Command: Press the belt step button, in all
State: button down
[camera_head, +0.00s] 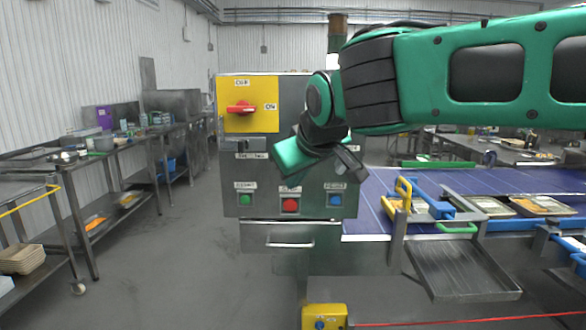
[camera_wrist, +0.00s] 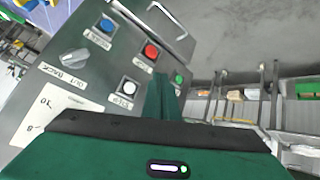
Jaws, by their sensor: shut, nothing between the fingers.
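The belt step button is a white round button (camera_wrist: 128,87) on the metal control panel (camera_wrist: 95,65), with a label reading STEP beside it in the wrist view. In the head view my arm covers that part of the panel, and I cannot make the step button out. My gripper (camera_wrist: 163,88) is shut and empty, its dark green fingers just to the right of the white button in the wrist view. In the head view my gripper (camera_head: 292,182) hangs before the panel front, above the red button. Whether it touches the panel I cannot tell.
The panel also carries a green button (camera_head: 245,199), a red button (camera_head: 290,205), a blue button (camera_head: 335,199) and a red rotary switch (camera_head: 241,108) on yellow. A blue belt (camera_head: 480,181) with trays runs to the right. Steel tables (camera_head: 110,150) stand left; the floor between is clear.

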jog(key=w, duration=0.8)
jog(key=shift+w+d, duration=0.15)
jog(key=shift+w, duration=0.15)
